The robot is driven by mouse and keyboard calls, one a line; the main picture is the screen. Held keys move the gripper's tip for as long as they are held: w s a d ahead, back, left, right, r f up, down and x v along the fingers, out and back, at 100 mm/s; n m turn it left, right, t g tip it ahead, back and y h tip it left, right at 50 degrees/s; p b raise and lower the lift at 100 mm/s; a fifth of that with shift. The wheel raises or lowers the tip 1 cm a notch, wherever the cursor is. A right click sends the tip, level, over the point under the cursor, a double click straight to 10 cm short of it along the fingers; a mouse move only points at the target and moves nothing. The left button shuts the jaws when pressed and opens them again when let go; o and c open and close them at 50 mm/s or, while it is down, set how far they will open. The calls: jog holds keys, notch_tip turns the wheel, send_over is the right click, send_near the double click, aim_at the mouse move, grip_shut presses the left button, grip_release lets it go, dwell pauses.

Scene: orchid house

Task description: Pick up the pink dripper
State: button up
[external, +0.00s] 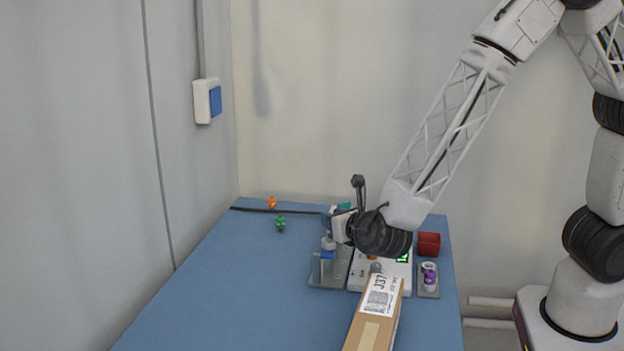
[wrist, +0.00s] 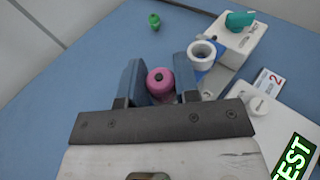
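The pink dripper (wrist: 160,80) shows in the wrist view as a small round pink piece with a dark spot on it. It lies between the two blue fingers of my gripper (wrist: 159,74), near their tips. The fingers stand apart, and I see no clear contact with the dripper. In the external view my gripper (external: 340,227) is low over the far part of the blue table, and the dripper is hidden there.
A white device with a teal knob (wrist: 240,38) and a white ring (wrist: 203,52) are close to the right finger. A green piece (external: 281,223) and an orange piece (external: 271,202) lie left. The table's left is clear.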

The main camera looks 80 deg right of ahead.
jog(key=c, duration=0.4)
jog(key=shift+c, duration=0.2)
jog(key=shift+r, duration=0.1)
jog(key=shift+r, duration=1.65)
jog(key=s, duration=0.5)
jog(key=s+r, duration=0.1)
jog(key=s, duration=0.4)
jog(key=s+d, duration=0.1)
jog(key=s, duration=0.5)
jog(key=shift+r, duration=0.25)
